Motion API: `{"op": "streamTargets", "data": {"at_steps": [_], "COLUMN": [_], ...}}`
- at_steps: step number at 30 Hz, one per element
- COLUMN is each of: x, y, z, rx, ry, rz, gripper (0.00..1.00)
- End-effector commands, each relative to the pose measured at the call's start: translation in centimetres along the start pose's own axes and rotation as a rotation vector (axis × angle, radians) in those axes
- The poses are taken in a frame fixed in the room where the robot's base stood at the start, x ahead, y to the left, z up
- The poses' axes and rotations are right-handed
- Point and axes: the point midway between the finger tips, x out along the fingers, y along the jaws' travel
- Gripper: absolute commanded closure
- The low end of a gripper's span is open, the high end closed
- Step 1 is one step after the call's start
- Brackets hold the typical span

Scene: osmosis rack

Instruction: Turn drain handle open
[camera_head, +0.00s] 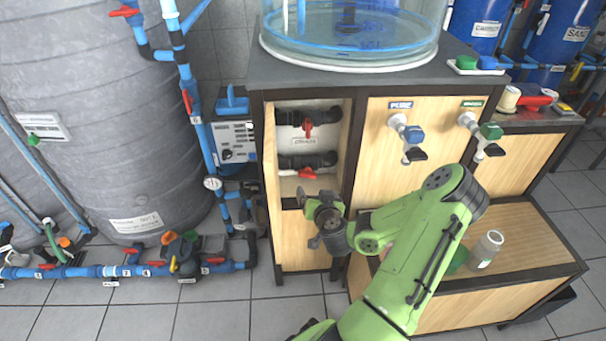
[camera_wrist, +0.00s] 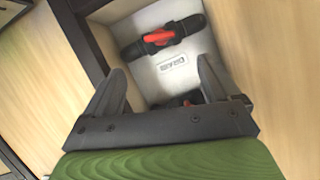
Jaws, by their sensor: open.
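Two black pipe valves with red handles sit one above the other in an open cabinet recess. The upper red handle (camera_head: 308,127) has a small printed label (camera_head: 304,140) just below it; its text is too small to read surely. The lower red handle (camera_head: 307,173) is near the recess floor. In the wrist view the upper handle (camera_wrist: 158,37) is in clear sight beyond the fingers, and the lower handle (camera_wrist: 187,103) is mostly hidden behind my gripper. My gripper (camera_wrist: 162,75) is open and empty, apart from both handles. In the head view my gripper (camera_head: 322,205) is in front of and below the recess.
The recess's dark frame (camera_head: 347,150) and side walls bound the valves closely. Two taps, blue (camera_head: 413,134) and green (camera_head: 490,131), project from the panel to the right. A clear tank (camera_head: 350,40) stands above. Blue piping (camera_head: 200,110) runs at the left.

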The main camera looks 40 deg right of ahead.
Motion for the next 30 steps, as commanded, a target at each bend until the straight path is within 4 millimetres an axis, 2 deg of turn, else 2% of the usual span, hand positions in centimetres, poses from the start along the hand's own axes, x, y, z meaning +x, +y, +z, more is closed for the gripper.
{"op": "streamTargets", "data": {"at_steps": [1, 9, 15, 19, 26, 30], "x": [1.1, 7.8, 11.7, 12.5, 12.6, 12.6], "y": [-0.2, -0.1, 0.0, 0.0, 0.0, 0.0], "z": [-0.6, -0.2, 0.0, 0.0, -0.1, -0.1], "rx": [0.001, 0.003, 0.001, 0.000, -0.001, -0.001], "ry": [0.001, 0.001, 0.001, 0.000, -0.001, 0.000], "rz": [-0.001, 0.001, 0.001, 0.002, 0.001, 0.001], "gripper": [0.11, 0.11, 0.11, 0.11, 0.11, 0.32]}}
